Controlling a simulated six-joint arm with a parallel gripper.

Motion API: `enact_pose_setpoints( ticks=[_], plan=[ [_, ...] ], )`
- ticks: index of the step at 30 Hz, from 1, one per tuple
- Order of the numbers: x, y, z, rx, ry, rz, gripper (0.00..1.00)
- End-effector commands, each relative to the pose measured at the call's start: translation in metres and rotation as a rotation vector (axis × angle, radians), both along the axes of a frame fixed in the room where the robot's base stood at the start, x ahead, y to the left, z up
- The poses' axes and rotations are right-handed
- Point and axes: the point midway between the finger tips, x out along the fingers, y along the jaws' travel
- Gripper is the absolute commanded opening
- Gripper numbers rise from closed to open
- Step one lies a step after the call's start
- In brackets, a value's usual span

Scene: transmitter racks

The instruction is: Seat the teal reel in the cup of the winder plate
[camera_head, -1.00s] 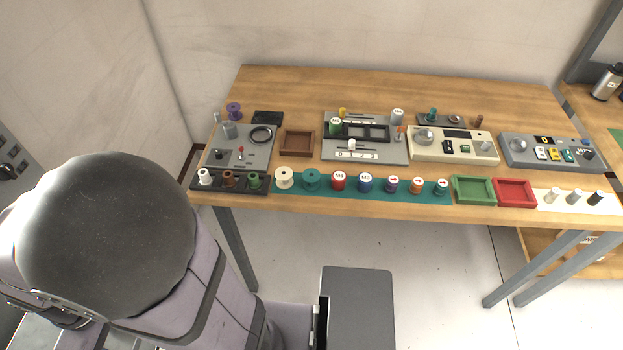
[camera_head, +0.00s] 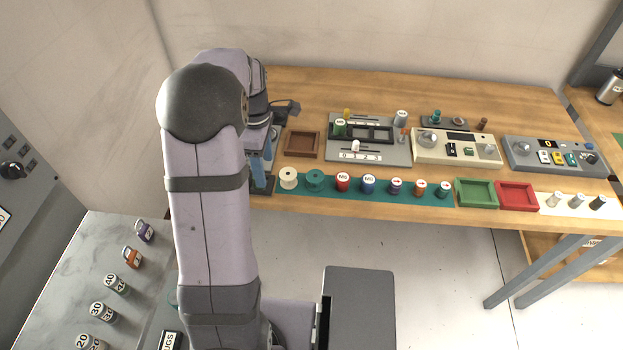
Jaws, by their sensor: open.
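The teal reel (camera_head: 316,180) stands on the teal strip along the front of the table, between a cream reel and a red-labelled one. My gripper (camera_head: 262,178) points down at the table's left end, left of the cream reel and apart from the teal reel. It is open, with nothing seen in it, and largely hidden by my arm. The grey plate with a dark ring-shaped cup at the table's left end, likely the winder plate, is now almost wholly behind my arm.
The cream reel (camera_head: 288,178) is close to my gripper. A brown tray (camera_head: 302,143) lies behind the reels. Several reels continue right along the strip to a green tray (camera_head: 476,193) and a red tray (camera_head: 517,195). Grey and cream device panels stand behind.

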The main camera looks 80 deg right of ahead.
Motion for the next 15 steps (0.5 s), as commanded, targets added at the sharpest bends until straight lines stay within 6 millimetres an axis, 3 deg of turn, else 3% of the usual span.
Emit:
enact_pose_setpoints(
  ticks=[1,6,10,15],
  plan=[
    [-0.029,-0.011,-0.002,0.002,0.000,-0.013,0.60],
    [-0.095,-0.030,-0.005,0.001,0.000,-0.007,0.60],
    [-0.122,-0.034,-0.006,0.001,0.000,-0.002,0.60],
    [-0.131,-0.035,-0.007,0.002,-0.001,0.003,0.60]
  ],
)
